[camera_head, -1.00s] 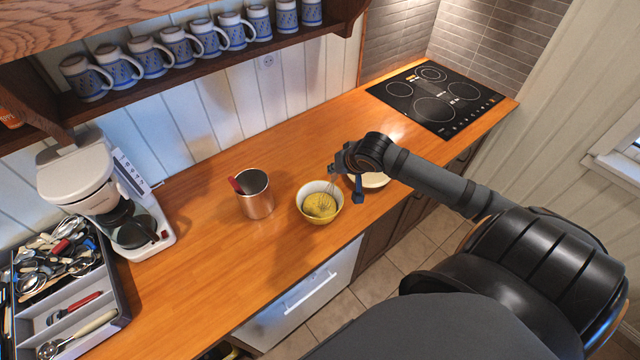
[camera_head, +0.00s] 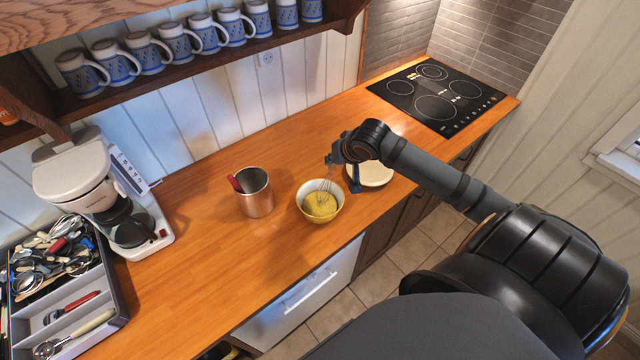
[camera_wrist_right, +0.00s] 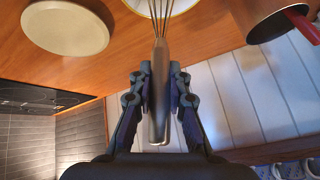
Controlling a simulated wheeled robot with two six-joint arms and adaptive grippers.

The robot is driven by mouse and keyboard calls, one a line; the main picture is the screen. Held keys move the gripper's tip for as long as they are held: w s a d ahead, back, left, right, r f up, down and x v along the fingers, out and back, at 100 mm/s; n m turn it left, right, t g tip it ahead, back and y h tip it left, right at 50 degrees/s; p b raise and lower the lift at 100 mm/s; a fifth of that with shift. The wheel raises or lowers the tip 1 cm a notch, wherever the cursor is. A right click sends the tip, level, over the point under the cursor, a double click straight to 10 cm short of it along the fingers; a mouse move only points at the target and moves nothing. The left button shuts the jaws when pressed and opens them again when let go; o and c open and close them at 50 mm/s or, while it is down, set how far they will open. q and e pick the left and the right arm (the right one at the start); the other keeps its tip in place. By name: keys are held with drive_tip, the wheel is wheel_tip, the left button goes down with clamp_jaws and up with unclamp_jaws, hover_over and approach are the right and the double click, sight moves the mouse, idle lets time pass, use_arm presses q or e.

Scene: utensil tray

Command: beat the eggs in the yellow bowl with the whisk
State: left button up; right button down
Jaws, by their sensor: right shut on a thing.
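The yellow bowl (camera_head: 309,214) stands on the wooden counter near its front edge, with yellow egg inside. My right gripper (camera_head: 334,160) is just above and to the right of the bowl. In the right wrist view, my right gripper (camera_wrist_right: 160,80) is shut on the grey handle of the whisk (camera_wrist_right: 158,100). The wires of the whisk (camera_head: 325,188) reach down into the bowl. In the right wrist view only part of the bowl (camera_wrist_right: 180,5) shows at the top edge. My left gripper is not in view.
A steel pot (camera_head: 257,198) with a red handle stands left of the bowl. A cream plate (camera_head: 375,174) lies right of it, under my arm. A coffee maker (camera_head: 92,190) and utensil tray (camera_head: 85,317) are at left. The cooktop (camera_head: 432,98) is at back right.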

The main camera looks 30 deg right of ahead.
drive_tip(key=shift+r, duration=3.1)
